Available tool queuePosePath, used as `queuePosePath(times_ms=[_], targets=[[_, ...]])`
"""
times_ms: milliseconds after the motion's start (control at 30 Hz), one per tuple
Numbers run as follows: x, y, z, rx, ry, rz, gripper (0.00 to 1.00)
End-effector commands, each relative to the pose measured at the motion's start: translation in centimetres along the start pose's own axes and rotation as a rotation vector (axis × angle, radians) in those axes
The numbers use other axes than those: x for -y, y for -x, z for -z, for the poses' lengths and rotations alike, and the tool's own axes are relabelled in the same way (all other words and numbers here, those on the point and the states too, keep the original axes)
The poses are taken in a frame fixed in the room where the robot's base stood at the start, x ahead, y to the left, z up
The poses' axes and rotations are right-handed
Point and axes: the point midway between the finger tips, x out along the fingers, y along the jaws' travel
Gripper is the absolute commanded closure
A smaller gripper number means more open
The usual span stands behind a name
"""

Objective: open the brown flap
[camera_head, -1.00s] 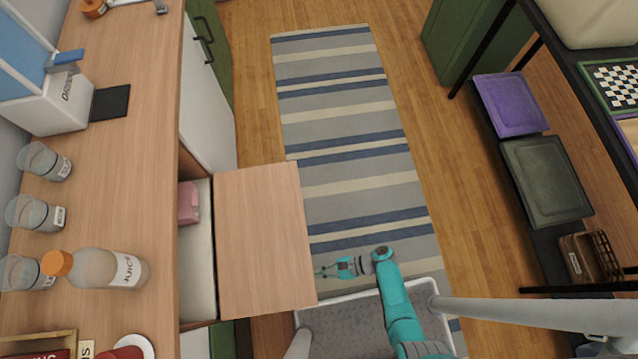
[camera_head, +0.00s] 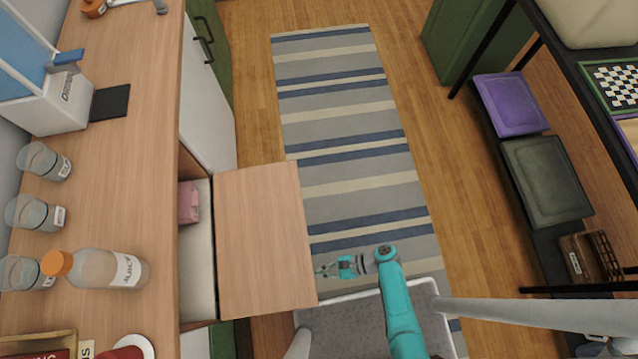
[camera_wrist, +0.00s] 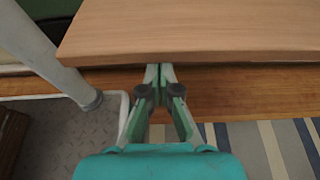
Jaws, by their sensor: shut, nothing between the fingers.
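The brown flap (camera_head: 262,240) is a light wooden panel. It is swung down and out from the cabinet below the counter, lying about level, and the compartment behind it is open. Its edge also crosses the top of the wrist view (camera_wrist: 200,32). My gripper (camera_head: 322,271) is beside the flap's right edge, close to the near corner. In the wrist view my gripper (camera_wrist: 160,70) is shut and empty, with its tips right at the flap's edge. I cannot tell whether they touch it.
A pink object (camera_head: 188,203) sits inside the open compartment. The counter (camera_head: 130,185) holds several jars and a juice bottle (camera_head: 100,268). A striped rug (camera_head: 350,150) covers clear floor beyond. A dark rack with a purple bin (camera_head: 512,104) stands at right.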

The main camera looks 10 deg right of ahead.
Motion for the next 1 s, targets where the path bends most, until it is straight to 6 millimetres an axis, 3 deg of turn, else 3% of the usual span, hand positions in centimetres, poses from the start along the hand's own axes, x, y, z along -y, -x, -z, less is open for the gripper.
queuePosePath(times_ms=[400, 1000], targets=[[0.0, 1.3, -5.0, 0.002, 0.003, -0.001, 1.0], [0.0, 1.4, -5.3, 0.003, 0.001, 0.0, 1.0]])
